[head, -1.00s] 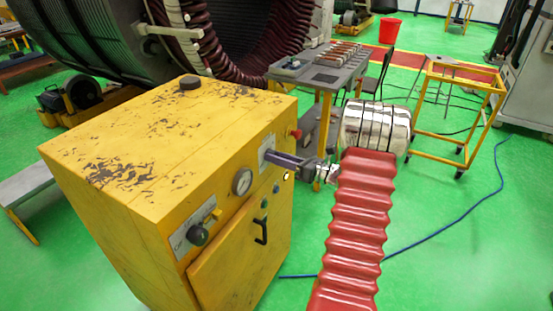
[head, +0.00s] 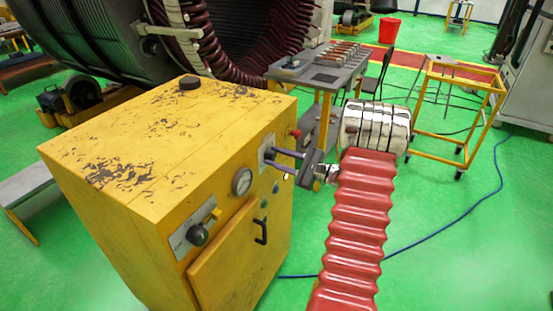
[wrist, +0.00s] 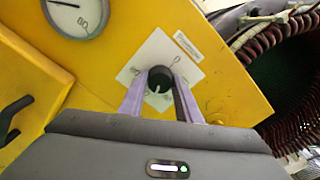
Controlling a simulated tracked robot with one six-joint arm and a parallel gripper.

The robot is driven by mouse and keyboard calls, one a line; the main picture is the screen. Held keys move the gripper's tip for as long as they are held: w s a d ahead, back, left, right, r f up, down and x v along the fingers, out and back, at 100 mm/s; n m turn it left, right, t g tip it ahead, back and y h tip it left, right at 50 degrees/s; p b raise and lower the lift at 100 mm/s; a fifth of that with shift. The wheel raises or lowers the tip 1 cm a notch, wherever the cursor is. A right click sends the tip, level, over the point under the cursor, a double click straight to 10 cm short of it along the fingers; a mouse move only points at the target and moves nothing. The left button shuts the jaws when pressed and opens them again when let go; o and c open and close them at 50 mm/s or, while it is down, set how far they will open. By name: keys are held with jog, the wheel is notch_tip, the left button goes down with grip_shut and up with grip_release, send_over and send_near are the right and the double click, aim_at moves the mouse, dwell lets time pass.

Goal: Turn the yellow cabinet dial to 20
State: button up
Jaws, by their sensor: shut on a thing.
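The yellow cabinet (head: 150,150) stands at the left in the head view, with worn paint on its top. In the wrist view its dial is a round black knob (wrist: 160,78) with a light pointer mark, on a white plate (wrist: 152,52) set on the yellow front. My gripper (wrist: 160,92) is shut on this knob, one purple-grey finger on each side. In the head view my gripper (head: 285,160) reaches the cabinet's front from the right, and its fingers hide the knob there. The numbers on the plate are too small to read.
A pressure gauge (head: 242,181), a second dark knob (head: 198,235) and a black door handle (head: 261,231) are on the same front. A red button (head: 295,133) is near its right edge. A workbench (head: 325,75) stands behind my arm.

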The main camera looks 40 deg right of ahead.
jog(key=n, duration=0.4)
jog(key=shift+f+n, duration=0.15)
jog(key=shift+n, duration=0.15)
jog(key=n, duration=0.5)
jog(key=shift+s+a+f, duration=0.1)
jog(key=shift+a, duration=0.05)
jog(key=n, duration=0.9)
jog(key=shift+f+n, duration=0.1)
jog(key=shift+n, duration=0.3)
jog(key=o, duration=1.1)
jog(key=shift+r, duration=0.2)
jog(key=shift+c, duration=0.2)
jog(key=shift+s+d, duration=0.1)
jog(key=shift+d, duration=0.1)
